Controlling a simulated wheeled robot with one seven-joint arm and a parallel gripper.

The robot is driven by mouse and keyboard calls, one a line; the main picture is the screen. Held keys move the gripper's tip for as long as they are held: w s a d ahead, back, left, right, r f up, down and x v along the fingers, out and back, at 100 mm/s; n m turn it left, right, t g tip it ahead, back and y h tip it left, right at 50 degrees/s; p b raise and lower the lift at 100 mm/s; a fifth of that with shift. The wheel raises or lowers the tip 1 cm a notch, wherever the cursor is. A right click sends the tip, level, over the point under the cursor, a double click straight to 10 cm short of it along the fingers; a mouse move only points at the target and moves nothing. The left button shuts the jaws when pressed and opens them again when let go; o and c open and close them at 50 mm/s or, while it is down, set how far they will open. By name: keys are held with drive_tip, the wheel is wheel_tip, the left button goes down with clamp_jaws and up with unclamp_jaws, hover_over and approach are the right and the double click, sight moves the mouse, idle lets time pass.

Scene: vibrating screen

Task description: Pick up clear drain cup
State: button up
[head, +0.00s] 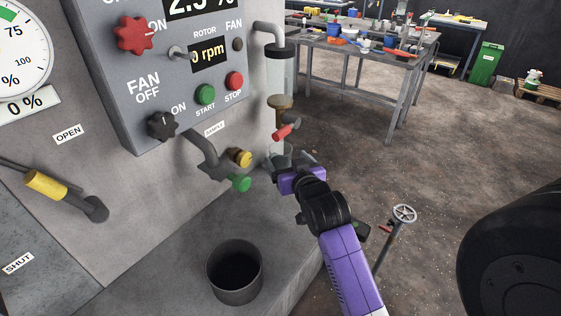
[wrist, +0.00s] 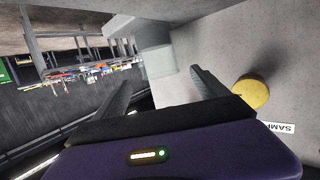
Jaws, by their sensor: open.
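The clear drain cup (head: 280,150) is a small see-through cup below the red-handled drain valve (head: 283,131) at the machine's side. In the head view my gripper (head: 291,160) is right at it and covers part of it. In the wrist view the cup (wrist: 158,60) is a pale translucent shape beyond and between the fingertips. My gripper (wrist: 160,80) is open there, with one finger to each side and nothing clearly held. I cannot tell whether a finger touches the cup.
A yellow knob (wrist: 250,93) is close to the right finger. A green knob (head: 240,183) and a grey pipe are left of my gripper. A dark open container (head: 234,272) stands on the ledge. A handwheel (head: 404,213) stands to the right. A cluttered workbench (head: 350,47) is far behind.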

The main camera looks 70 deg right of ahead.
sight(281, 162)
drive_tip(key=f, duration=0.2)
drive_tip(key=f+g+y, duration=0.1)
drive_tip(key=shift+s, duration=0.3)
drive_tip(key=shift+d+f, duration=0.15)
drive_tip(key=shift+f, duration=0.2)
drive_tip(key=x, duration=0.3)
drive_tip(key=p+x, duration=0.1)
drive_tip(key=x, duration=0.3)
drive_tip(key=shift+w, duration=0.35)
drive_tip(key=c, duration=1.7)
drive_tip(key=shift+r, duration=0.15)
